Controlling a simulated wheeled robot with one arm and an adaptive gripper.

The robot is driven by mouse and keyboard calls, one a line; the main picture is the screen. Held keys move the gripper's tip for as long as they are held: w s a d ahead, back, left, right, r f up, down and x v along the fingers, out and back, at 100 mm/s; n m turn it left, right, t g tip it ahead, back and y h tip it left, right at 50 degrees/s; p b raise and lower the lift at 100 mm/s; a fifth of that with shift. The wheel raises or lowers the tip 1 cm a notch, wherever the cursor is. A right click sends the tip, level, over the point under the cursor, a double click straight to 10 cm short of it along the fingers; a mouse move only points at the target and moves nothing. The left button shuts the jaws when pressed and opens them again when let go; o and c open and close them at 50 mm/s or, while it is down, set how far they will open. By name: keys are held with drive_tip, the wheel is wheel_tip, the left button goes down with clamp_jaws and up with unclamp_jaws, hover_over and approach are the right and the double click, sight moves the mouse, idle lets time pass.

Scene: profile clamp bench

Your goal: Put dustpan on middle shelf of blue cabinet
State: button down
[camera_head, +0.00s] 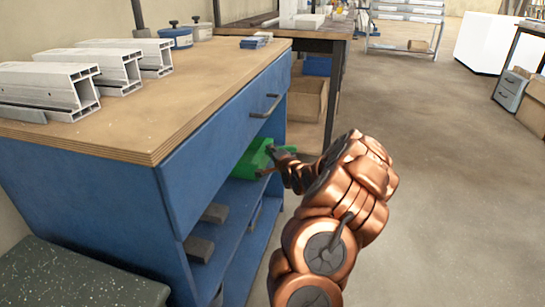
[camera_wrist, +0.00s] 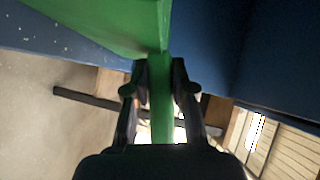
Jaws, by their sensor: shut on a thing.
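The green dustpan (camera_head: 252,160) is at the open front of the blue cabinet (camera_head: 213,137), under the drawer and partly inside the shelf space. My gripper (camera_head: 277,158) is at the cabinet front, shut on the dustpan. In the wrist view the green dustpan (camera_wrist: 110,20) fills the top, and its handle runs down between the two dark fingers of my gripper (camera_wrist: 160,75). The middle shelf (camera_head: 232,205) shows below the dustpan. I cannot tell whether the dustpan touches it. The dustpan's far part is hidden inside the cabinet.
Grey blocks (camera_head: 200,248) lie at the near end of the cabinet's shelves. Cardboard boxes (camera_head: 308,100) sit under a bench behind. The floor (camera_head: 430,190) to the right is clear.

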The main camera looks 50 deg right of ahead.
idle(0.3)
drive_tip(key=c, duration=1)
unclamp_jaws()
drive_tip(key=shift+f, duration=0.1)
drive_tip(key=shift+o, duration=0.2)
drive_tip(key=p+v, duration=0.3)
drive_tip(key=v, duration=0.9)
drive_tip(key=shift+p, duration=0.4)
